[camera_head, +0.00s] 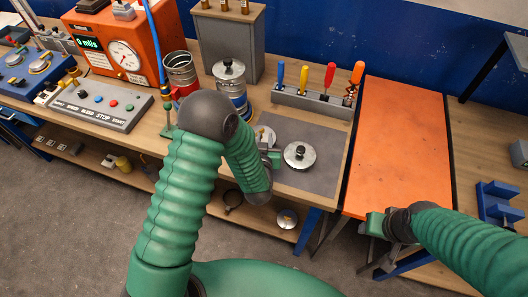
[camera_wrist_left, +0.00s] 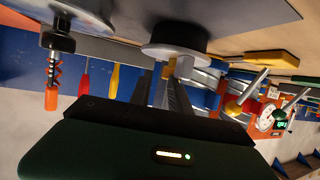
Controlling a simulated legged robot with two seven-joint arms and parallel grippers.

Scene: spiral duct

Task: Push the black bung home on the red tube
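The red tube (camera_head: 183,73) is a silver ribbed cylinder with a red band, standing on the bench with its top open in the head view. A black disc with a pale face (camera_wrist_left: 177,35), apparently the bung, is directly at my left fingertips (camera_wrist_left: 172,68) in the left wrist view. A pale disc (camera_head: 264,134) shows beside my left gripper (camera_head: 272,153) in the head view, partly behind my arm. I cannot tell whether the fingers are closed on it. My right gripper (camera_head: 374,224) is beside the orange board's near edge; its fingers are unclear.
A silver lid with a black knob (camera_head: 299,155) lies on the grey mat (camera_head: 322,138). A blue-banded tube (camera_head: 231,88) with a knobbed lid stands right of the red tube. A tool rack (camera_head: 312,103), control panel (camera_head: 103,101) and orange gauge box (camera_head: 125,48) surround the work area.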

